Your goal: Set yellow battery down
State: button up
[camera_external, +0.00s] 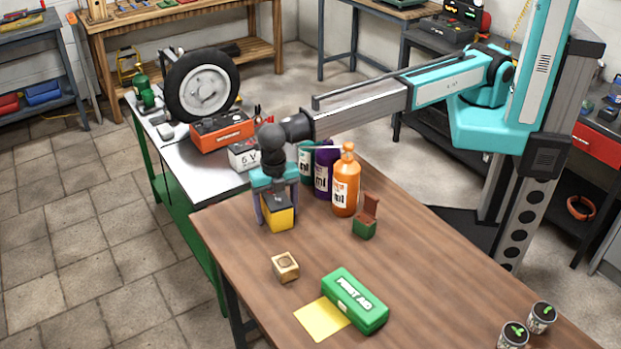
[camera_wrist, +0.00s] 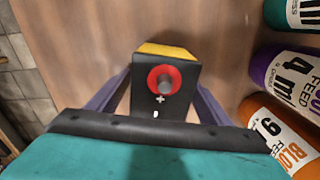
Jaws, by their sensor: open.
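The yellow battery (camera_external: 279,219) has a black top and stands upright at the far left end of the brown wooden table (camera_external: 430,268). It looks to rest on the tabletop. The fingers of my gripper (camera_wrist: 163,88) are open, one on each side of the battery. Any gap between fingers and battery is too small to judge in the external view.
Orange (camera_external: 346,182), purple (camera_external: 323,172) and teal bottles (camera_external: 305,162) stand close right of the gripper. A small green open box (camera_external: 365,226), wooden block (camera_external: 285,267), green first aid case (camera_external: 355,303) and yellow sheet (camera_external: 320,319) lie nearer. The table's middle right is clear.

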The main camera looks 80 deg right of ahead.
aim_at(262, 234)
grip_shut()
jog(key=shift+a, duration=0.1)
jog(key=shift+w+a, duration=0.5)
jog(key=shift+a, duration=0.55)
jog(key=shift+w+a, duration=0.45)
jog(key=shift+a, duration=0.65)
jog(key=shift+w+a, duration=0.5)
jog(key=shift+a, duration=0.55)
grip_release()
jog(key=shift+r, duration=0.15)
